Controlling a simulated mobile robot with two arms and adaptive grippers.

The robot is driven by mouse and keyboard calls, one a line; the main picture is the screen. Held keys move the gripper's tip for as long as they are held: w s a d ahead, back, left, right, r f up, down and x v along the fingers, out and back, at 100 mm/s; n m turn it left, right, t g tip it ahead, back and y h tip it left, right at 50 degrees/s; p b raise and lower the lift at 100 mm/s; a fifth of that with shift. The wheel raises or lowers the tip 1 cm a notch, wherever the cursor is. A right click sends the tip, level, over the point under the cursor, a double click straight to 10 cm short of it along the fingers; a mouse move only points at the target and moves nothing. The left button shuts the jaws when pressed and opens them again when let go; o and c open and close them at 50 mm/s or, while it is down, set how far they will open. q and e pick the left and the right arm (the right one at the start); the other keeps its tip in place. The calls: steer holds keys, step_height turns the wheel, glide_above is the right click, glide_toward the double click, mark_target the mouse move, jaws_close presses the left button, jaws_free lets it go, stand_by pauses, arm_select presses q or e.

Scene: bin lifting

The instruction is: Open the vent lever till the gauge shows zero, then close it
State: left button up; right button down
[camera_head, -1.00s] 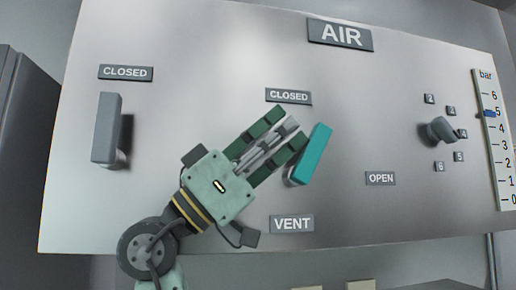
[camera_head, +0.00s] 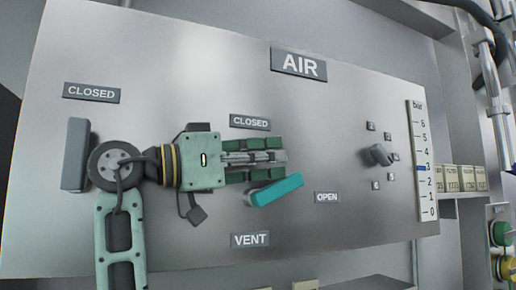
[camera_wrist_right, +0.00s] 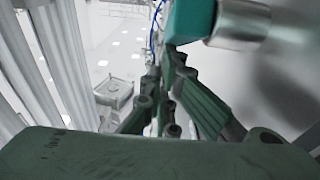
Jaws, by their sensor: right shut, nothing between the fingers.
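The teal vent lever (camera_head: 277,190) is on the panel above the VENT label (camera_head: 250,240). It points right and slightly up, its free end towards the OPEN label (camera_head: 327,197). It also shows at the top of the wrist view (camera_wrist_right: 190,18). My right gripper (camera_head: 285,157) lies just above the lever, shut with nothing held. Its lower finger is close along the lever's upper edge; I cannot tell whether they touch. The gauge (camera_head: 411,190) on the right has its blue marker (camera_head: 422,168) at about 3 bar. My left gripper is not in view.
A grey lever (camera_head: 75,155) stands upright at the left, under a CLOSED label (camera_head: 91,93), close to my right wrist. A grey selector knob (camera_head: 377,155) with small numbered plates sits right of the gripper.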

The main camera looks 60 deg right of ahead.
steer(key=shift+s+d+f, duration=0.1)
steer(key=shift+d+f, duration=0.1)
steer(key=shift+d, duration=0.2)
steer(key=shift+s+d+f, duration=0.1)
steer(key=shift+d+f, duration=0.05)
steer(key=shift+d, duration=0.25)
steer(key=shift+s+d+f, duration=0.15)
steer(key=shift+s+d, duration=0.05)
steer(key=shift+d, duration=0.1)
stand_by(0.6)
